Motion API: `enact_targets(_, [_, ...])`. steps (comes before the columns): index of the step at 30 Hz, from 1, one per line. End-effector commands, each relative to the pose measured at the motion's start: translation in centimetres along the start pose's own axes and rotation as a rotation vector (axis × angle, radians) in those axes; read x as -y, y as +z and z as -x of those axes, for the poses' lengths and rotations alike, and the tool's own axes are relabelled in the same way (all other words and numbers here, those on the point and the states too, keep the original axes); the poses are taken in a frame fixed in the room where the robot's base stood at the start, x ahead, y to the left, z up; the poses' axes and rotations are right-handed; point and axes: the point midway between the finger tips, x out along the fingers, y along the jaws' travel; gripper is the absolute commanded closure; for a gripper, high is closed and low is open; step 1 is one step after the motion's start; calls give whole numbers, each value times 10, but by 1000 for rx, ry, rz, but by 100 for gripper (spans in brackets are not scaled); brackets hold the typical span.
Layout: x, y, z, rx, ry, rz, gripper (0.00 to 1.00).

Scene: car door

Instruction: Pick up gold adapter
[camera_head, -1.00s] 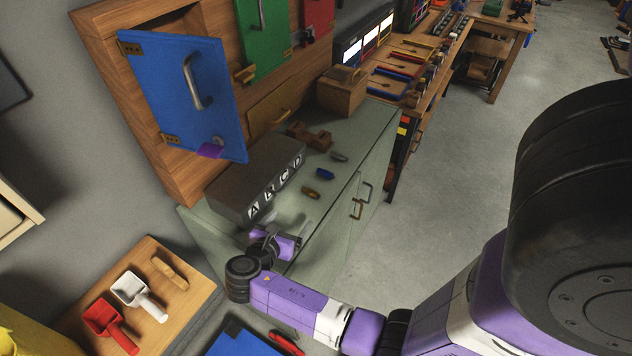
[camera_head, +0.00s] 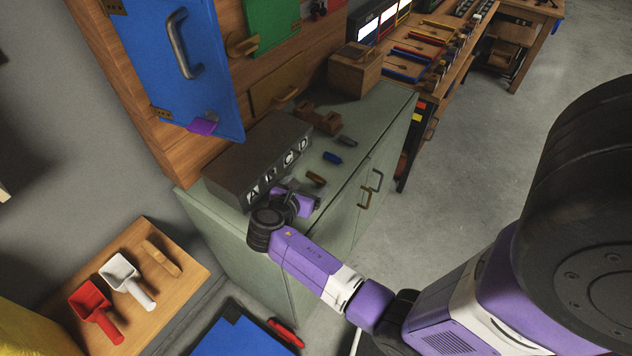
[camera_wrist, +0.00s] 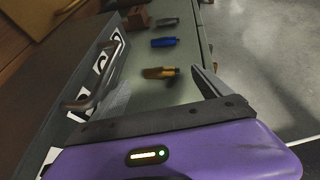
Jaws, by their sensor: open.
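The gold adapter (camera_head: 316,179) lies on its side on the green cabinet top (camera_head: 372,113), in front of the grey block with letters. In the wrist view the gold adapter (camera_wrist: 158,73) lies ahead, between the lines of my two fingers and apart from them. My gripper (camera_wrist: 163,82) is open and empty, one finger to the left of the adapter and one to the right. In the head view my gripper (camera_head: 308,194) is just on the near side of the adapter, its fingers partly hidden by my wrist.
A blue adapter (camera_head: 332,158) and a grey one (camera_head: 347,141) lie beyond the gold one. The lettered grey block (camera_head: 258,160) with metal handles stands close on the left. A wooden box (camera_head: 355,70) stands farther back. The cabinet's right edge drops to the floor.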

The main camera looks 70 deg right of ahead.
Motion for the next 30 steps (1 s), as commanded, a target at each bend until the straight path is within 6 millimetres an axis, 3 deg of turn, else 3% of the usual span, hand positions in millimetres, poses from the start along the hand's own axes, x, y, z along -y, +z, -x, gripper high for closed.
enact_targets(15, [1,-4,-46,0,-2,-2,12])
enact_targets(27, [0,0,-52,0,0,0,12])
enact_targets(30, [0,0,-52,0,0,0,30])
